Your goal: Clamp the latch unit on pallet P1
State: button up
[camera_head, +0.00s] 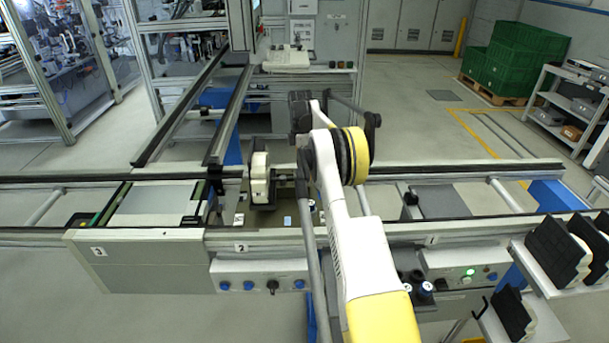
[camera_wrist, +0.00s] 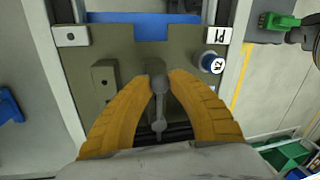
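Pallet P1 (camera_wrist: 118,45) fills the middle of the wrist view, an olive-grey plate with a white P1 label at its upper right. A grey lever (camera_wrist: 158,105) with rounded ends stands out near its lower edge. In the head view my arm hides the fingertips.
The conveyor rail (camera_head: 480,165) runs across the head view. Button panels (camera_head: 262,275) line its front. Dark-backed parts (camera_head: 558,250) stand on a rack at the right. Green crates (camera_head: 515,60) are far off at the back right, with open floor before them.

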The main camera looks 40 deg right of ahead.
jog(key=shift+o, duration=0.4)
notch_tip(320, 180, up, 7)
jog(key=w, duration=0.1)
jog(key=shift+w+d+r, duration=0.15)
jog(key=shift+d, duration=0.2)
jog(key=shift+a, duration=0.1)
notch_tip(320, 180, up, 5)
jog(key=m+b, duration=0.1)
send_over(291, 177)
jog(key=s+a+r+m+t+h+b, duration=0.1)
jog(key=s+a+r+m+t+b, duration=0.2)
jog(key=a, duration=0.7)
jog(key=s+a+r+m+t+h+b, duration=0.1)
jog(key=s+a+r+m, duration=0.1)
jog(key=s+a+r, duration=0.6)
jog(key=s+a+f+m+t+b, duration=0.2)
jog(key=s+a+f+m, duration=0.1)
jog(key=s+a+f, duration=0.5)
jog(key=s+a+f+m+t+y+b, duration=0.1)
jog(key=s+a+f+m+t+b, duration=0.1)
jog(key=s+a+f, duration=0.5)
jog(key=s+a+m+t, duration=0.1)
jog(key=s+a, duration=0.1)
jog(key=s, duration=0.3)
jog(key=shift+s+a+f+m, duration=0.3)
jog(key=shift+a+f, duration=0.05)
